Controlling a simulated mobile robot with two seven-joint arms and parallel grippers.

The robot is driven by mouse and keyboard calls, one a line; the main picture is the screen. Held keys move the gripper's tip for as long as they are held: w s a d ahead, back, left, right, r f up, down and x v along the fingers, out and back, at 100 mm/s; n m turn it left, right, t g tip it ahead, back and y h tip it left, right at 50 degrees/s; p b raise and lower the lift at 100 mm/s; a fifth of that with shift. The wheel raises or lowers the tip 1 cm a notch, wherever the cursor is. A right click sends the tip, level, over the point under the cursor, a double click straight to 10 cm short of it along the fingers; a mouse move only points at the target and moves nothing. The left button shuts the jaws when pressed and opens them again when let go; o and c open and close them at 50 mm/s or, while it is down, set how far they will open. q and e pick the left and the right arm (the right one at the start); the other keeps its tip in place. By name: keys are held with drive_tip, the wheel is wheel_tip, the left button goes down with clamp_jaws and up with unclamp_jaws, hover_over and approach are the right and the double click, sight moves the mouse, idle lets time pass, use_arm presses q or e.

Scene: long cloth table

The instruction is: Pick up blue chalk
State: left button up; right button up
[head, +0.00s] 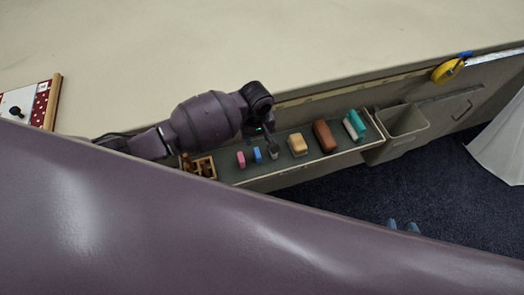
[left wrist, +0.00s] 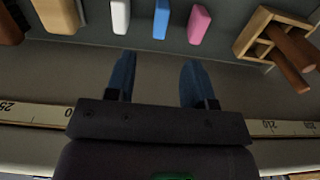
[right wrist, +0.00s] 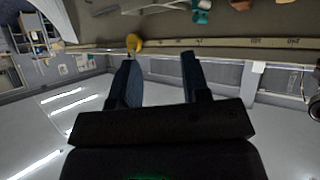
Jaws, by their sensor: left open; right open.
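The blue chalk (head: 257,155) stands on the narrow ledge, between the pink chalk (head: 241,159) and my left gripper in the head view. In the left wrist view the blue chalk (left wrist: 161,19) is at the top middle, beyond the fingertips and between the white chalk (left wrist: 121,17) and pink chalk (left wrist: 199,25). My left gripper (left wrist: 157,72) is open and empty, apart from the chalk, its gap roughly in line with the blue piece. My right gripper (right wrist: 158,72) is open and empty, far from the chalk. Only its blue fingertips (head: 403,226) show in the head view.
The ledge (head: 222,165) also holds a wooden box (head: 204,167), a tan block (head: 298,144), a brown block (head: 325,136) and a teal-and-white eraser (head: 354,125). A grey bin (head: 403,125) hangs at its right end. A yellow tape (head: 447,71) is farther right.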

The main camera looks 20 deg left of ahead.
sight(257, 152)
use_arm(q)
drive_tip(key=shift+s+a+f, duration=0.15)
drive_tip(key=shift+s+f, duration=0.1)
drive_tip(key=shift+f, duration=0.45)
wheel_tip(257, 152, down, 4)
drive_tip(key=shift+w+r+b, duration=0.1)
drive_tip(key=shift+r+b, duration=0.15)
drive_tip(key=shift+b, duration=0.35)
drive_tip(key=shift+f, duration=0.7)
wheel_tip(257, 152, down, 4)
drive_tip(key=shift+r+b, duration=0.25)
drive_tip(key=shift+b, duration=0.35)
drive_tip(key=shift+f, duration=0.5)
drive_tip(key=shift+c, duration=1.4)
drive_tip(key=c, duration=0.5)
clamp_jaws()
use_arm(e)
drive_tip(key=f, duration=0.1)
drive_tip(key=s+f, duration=0.2)
drive_tip(key=shift+a+f, duration=0.2)
drive_tip(key=shift+f, duration=0.05)
